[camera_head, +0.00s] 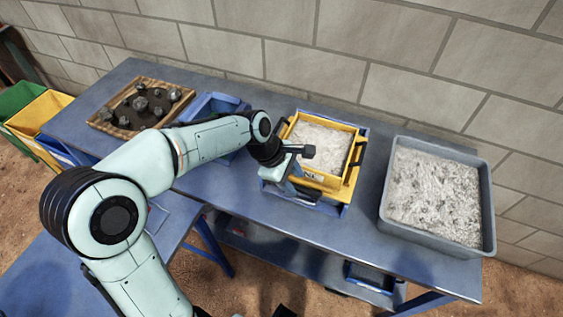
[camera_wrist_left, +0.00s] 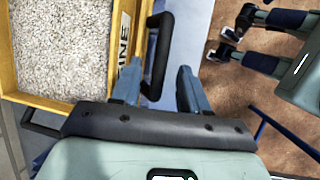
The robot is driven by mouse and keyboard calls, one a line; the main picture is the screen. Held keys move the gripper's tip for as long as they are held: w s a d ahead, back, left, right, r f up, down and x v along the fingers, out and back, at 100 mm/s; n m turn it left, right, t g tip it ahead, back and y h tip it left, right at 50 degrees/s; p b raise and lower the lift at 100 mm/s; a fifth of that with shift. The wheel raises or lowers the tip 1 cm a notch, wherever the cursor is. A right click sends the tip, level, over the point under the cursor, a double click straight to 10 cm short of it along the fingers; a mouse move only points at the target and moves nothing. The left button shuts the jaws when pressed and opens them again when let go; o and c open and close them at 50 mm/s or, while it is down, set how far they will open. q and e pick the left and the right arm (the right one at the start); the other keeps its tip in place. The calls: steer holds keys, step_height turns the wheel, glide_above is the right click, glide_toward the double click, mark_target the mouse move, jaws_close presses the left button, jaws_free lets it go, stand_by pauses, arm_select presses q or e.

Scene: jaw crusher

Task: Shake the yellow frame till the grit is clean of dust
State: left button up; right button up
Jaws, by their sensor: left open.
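The yellow frame (camera_head: 340,186) holds pale grit (camera_head: 322,141) and sits on a blue stand on the table. It has black handles, one on its right side (camera_head: 358,154). In the left wrist view the frame (camera_wrist_left: 122,42) shows lettering ending in "INE", and grit (camera_wrist_left: 60,48) fills it. My left gripper (camera_head: 296,180) is at the frame's near side. Its fingers (camera_wrist_left: 162,80) are open, with a black handle (camera_wrist_left: 157,55) showing between them; whether they touch is unclear. My right gripper (camera_wrist_left: 226,42) hangs away from the frame, and its jaws are too small to judge.
A grey tray (camera_head: 486,215) of dusty pale material stands right of the frame. A blue bin (camera_head: 215,103) and a wooden tray (camera_head: 103,125) with dark rocks stand left. Green (camera_head: 18,97) and yellow (camera_head: 38,110) bins are at the far left. A brick wall (camera_head: 420,50) runs behind.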

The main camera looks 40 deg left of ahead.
arm_select(q)
steer(key=p+v, duration=0.1)
steer(key=v, duration=1)
arm_select(e)
steer(key=shift+w+r, duration=0.2)
steer(key=shift+r, duration=0.25)
steer(key=shift+w+r, duration=0.2)
steer(key=shift+r, duration=0.25)
arm_select(q)
steer(key=shift+r, duration=0.1)
